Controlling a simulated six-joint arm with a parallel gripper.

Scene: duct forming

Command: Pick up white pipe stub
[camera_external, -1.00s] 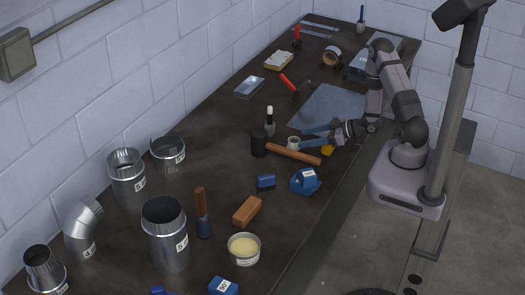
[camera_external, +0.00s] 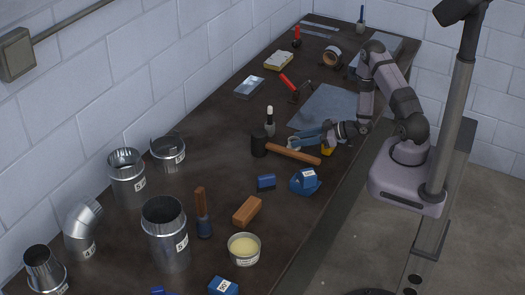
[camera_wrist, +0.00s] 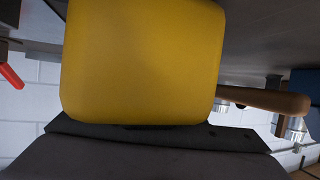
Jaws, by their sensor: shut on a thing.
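The white pipe stub (camera_external: 292,142) is a small pale ring at the tips of my gripper (camera_external: 298,141) in the external view. In the wrist view a large yellow block (camera_wrist: 142,60) fills the middle and hides the fingertips and the stub. The same yellow block shows just below my gripper in the external view (camera_external: 327,151).
A mallet with a wooden handle (camera_external: 292,154) lies just in front of the stub. A grey sheet (camera_external: 325,106) lies beyond my gripper.

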